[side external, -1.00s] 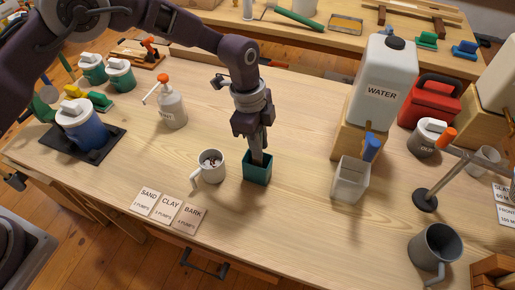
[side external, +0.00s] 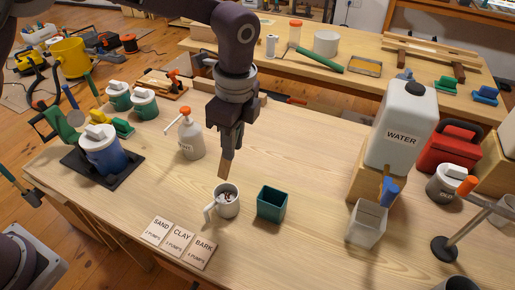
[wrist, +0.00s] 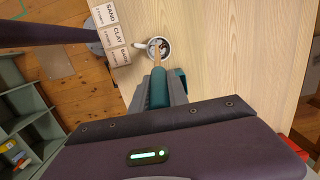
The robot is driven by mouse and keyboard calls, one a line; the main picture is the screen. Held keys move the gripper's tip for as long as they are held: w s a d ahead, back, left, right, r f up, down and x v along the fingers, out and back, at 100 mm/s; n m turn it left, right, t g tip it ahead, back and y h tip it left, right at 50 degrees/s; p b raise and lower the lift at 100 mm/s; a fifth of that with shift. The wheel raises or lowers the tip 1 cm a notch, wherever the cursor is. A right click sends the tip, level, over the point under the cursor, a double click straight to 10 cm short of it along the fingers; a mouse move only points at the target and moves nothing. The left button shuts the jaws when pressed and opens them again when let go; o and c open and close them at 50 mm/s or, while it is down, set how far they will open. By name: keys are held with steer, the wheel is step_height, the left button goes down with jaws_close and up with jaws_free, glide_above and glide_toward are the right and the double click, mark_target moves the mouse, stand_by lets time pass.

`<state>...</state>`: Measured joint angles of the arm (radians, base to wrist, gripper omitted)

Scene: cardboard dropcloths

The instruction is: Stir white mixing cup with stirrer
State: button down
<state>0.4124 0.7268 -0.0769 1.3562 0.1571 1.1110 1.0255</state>
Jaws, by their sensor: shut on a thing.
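The white mixing cup (side external: 226,203) stands upright on the wooden table, its handle to the left, with dark and reddish bits inside. It also shows in the wrist view (wrist: 165,45). My gripper (side external: 229,150) points down over the cup, shut on the stirrer. The teal square holder (side external: 271,205) stands empty just right of the cup.
Three cards, SAND, CLAY and BARK (side external: 179,243), lie front left of the cup. A white pump bottle (side external: 191,140) stands behind left. The table between holder and container is clear.

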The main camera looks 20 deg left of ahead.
step_height(320, 180, down, 12)
steer(key=shift+r, duration=0.25)
stand_by(0.6)
steer(key=shift+w+a, duration=0.2)
steer(key=shift+w, duration=0.05)
steer(key=shift+s+d, duration=0.2)
steer(key=shift+s, duration=0.05)
stand_by(2.6)
steer(key=shift+w, duration=0.1)
